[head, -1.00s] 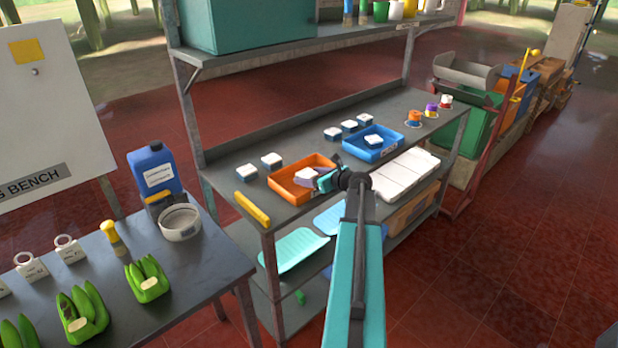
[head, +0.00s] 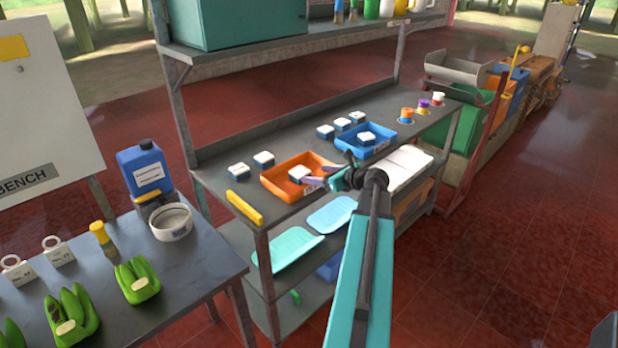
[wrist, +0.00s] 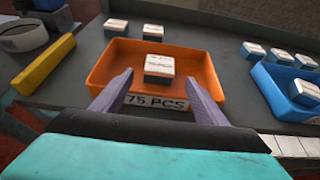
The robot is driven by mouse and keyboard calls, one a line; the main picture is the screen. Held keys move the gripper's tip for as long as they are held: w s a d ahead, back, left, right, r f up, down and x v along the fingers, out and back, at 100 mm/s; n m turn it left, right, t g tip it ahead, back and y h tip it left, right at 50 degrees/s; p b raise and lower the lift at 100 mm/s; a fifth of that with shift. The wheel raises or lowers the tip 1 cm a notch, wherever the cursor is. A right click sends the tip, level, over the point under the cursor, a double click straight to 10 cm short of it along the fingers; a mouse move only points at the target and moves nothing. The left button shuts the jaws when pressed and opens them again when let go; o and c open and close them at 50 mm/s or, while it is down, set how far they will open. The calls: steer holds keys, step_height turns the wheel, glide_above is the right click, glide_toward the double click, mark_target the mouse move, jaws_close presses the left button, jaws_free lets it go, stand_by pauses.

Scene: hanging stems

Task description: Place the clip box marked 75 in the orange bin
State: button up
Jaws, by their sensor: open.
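The orange bin (head: 268,182) sits on the bench's upper surface, and its front label reads 75 PCS in the wrist view (wrist: 102,75). One white-topped dark clip box (head: 300,174) rests upright inside it, seen also in the wrist view (wrist: 159,68); the print on its lid is too blurred to read. My gripper (head: 316,184) is at the bin's front right side.
Two similar boxes (head: 239,171) (head: 263,159) stand behind the orange bin. A blue bin (head: 378,151) to the right holds one box, with several more boxes behind it. A yellow bar (head: 244,208) lies at the left bench edge.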

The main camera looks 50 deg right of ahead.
steer(key=shift+v, duration=1.8)
steer(key=shift+s+f, duration=0.1)
